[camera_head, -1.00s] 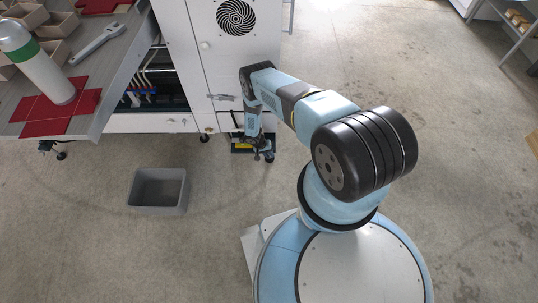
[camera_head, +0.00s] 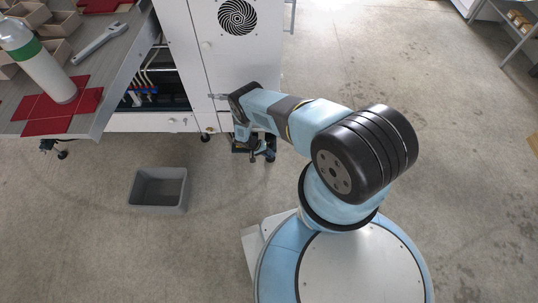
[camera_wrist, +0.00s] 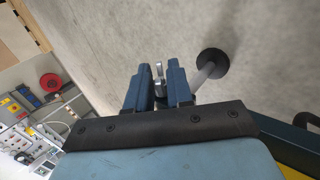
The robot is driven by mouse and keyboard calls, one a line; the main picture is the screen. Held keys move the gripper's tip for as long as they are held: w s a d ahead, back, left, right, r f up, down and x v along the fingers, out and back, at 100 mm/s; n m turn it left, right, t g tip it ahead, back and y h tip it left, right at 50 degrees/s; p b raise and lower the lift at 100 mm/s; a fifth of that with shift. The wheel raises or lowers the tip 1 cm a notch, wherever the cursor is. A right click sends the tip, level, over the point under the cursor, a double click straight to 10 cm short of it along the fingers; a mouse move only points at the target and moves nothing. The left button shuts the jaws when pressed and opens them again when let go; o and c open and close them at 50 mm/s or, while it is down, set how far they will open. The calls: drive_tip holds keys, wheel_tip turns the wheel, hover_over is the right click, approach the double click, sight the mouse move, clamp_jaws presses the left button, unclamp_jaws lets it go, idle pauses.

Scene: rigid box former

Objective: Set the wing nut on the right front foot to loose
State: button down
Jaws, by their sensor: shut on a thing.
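The wing nut (camera_wrist: 158,74) is a small silver metal piece between my gripper's two blue fingers in the wrist view. My gripper (camera_wrist: 157,80) is shut on it. The foot (camera_wrist: 206,72) shows just right of the fingers as a grey stem ending in a round black pad. In the head view my gripper (camera_head: 253,152) is low at the front of the white cabinet (camera_head: 240,70), beside its right front foot. The nut is too small to make out there, and its loose or tight state cannot be told.
A grey open bin (camera_head: 158,188) stands on the floor to the left. The floor (camera_head: 460,180) to the right is clear.

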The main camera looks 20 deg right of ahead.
drive_tip(key=c, duration=1.3)
unclamp_jaws()
drive_tip(key=shift+a, duration=0.15)
drive_tip(key=shift+w+r, duration=0.15)
drive_tip(key=shift+r, duration=1.4)
drive_tip(key=s+r, duration=0.3)
drive_tip(key=s, duration=0.1)
drive_tip(key=s+r, duration=0.3)
drive_tip(key=s, duration=0.2)
drive_tip(key=s+r, duration=0.3)
drive_tip(key=s, duration=0.2)
drive_tip(key=shift+s+r, duration=0.1)
drive_tip(key=shift+r, duration=0.3)
